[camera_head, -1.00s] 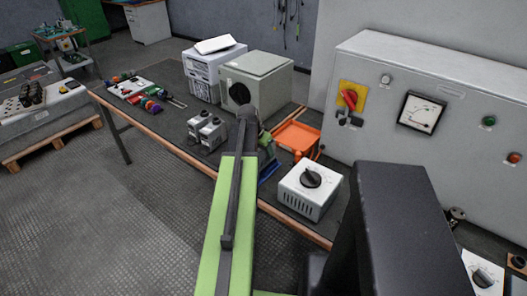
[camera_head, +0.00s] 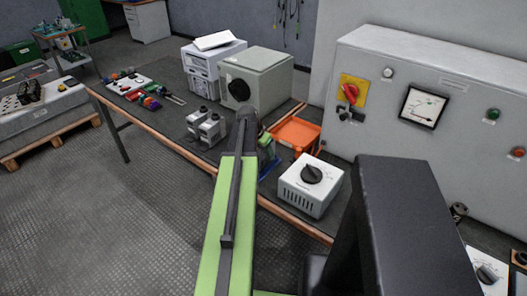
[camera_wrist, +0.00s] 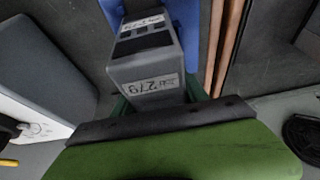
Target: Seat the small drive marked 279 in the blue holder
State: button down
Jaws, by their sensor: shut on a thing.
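The small grey drive (camera_wrist: 145,68) carries a label reading 279, upside down in the wrist view. My gripper (camera_wrist: 157,100) is shut on it, with green jaws at its sides near the label end. The blue holder (camera_wrist: 187,22) shows behind and beside the drive's far end. Whether the drive is in the holder or only over it, I cannot tell. In the head view my gripper (camera_head: 266,150) is mostly hidden behind my arm, and a blue edge of the holder (camera_head: 269,169) shows beside it on the bench.
Two similar grey drives (camera_head: 206,127) stand left on the bench. An orange tray (camera_head: 297,133) lies behind my gripper, and a white box with a black knob (camera_head: 310,187) stands at its right. A grey cabinet (camera_head: 257,76) stands farther back. The bench edge (camera_head: 160,137) runs along the front.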

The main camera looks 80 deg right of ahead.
jog(key=c, duration=0.5)
grip_release()
jog(key=p+v, duration=1.6)
jog(key=v, duration=0.1)
jog(key=shift+a+r, duration=0.15)
jog(key=shift+a, duration=0.05)
